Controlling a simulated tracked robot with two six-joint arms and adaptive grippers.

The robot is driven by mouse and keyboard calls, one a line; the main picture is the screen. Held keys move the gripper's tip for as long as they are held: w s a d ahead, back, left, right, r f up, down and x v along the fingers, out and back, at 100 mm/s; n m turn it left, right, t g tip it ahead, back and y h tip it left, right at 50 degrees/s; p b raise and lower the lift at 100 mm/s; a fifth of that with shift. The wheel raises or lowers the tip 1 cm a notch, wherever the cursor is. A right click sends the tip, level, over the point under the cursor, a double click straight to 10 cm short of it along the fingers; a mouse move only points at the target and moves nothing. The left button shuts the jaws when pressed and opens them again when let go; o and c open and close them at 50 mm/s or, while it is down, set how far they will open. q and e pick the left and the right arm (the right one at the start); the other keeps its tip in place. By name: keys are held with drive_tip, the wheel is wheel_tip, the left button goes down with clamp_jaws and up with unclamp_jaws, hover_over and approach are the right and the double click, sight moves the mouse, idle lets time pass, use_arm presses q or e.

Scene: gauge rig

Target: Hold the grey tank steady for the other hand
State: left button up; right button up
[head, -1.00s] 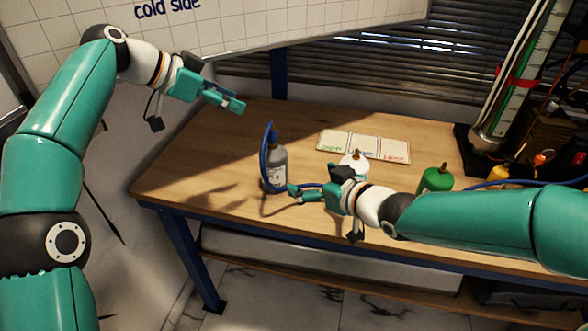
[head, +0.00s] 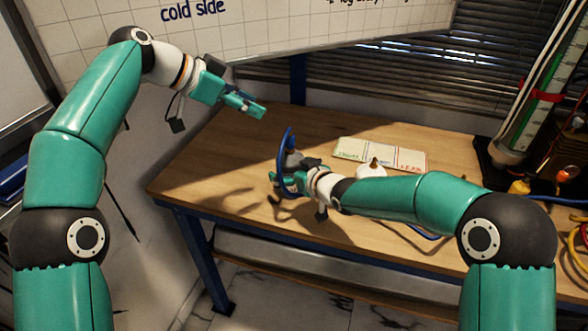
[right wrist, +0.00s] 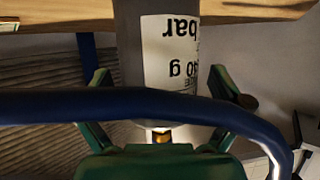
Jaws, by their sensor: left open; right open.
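The grey tank (head: 293,159) stands on the wooden table, largely hidden behind my right gripper in the head view. A blue hose (head: 284,146) loops up beside it. My right gripper (head: 274,186) is open at the tank. In the right wrist view the tank (right wrist: 128,40), with a white label (right wrist: 172,55) appearing upside down, shows between the two spread green fingers (right wrist: 160,82). The hose (right wrist: 130,106) crosses in front there. I cannot tell whether the fingers touch the tank. My left gripper (head: 256,110) is open and empty, above the table's back left, apart from the tank.
A white tank (head: 371,170) stands behind my right forearm. A card with coloured writing (head: 380,153) lies at the back of the table (head: 215,150). The left tabletop is clear.

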drive_tip(key=shift+w+a+f, duration=0.1)
drive_tip(key=shift+c, duration=0.2)
drive_tip(key=c, duration=1.6)
drive_tip(key=o, duration=1.1)
drive_tip(key=c, duration=0.9)
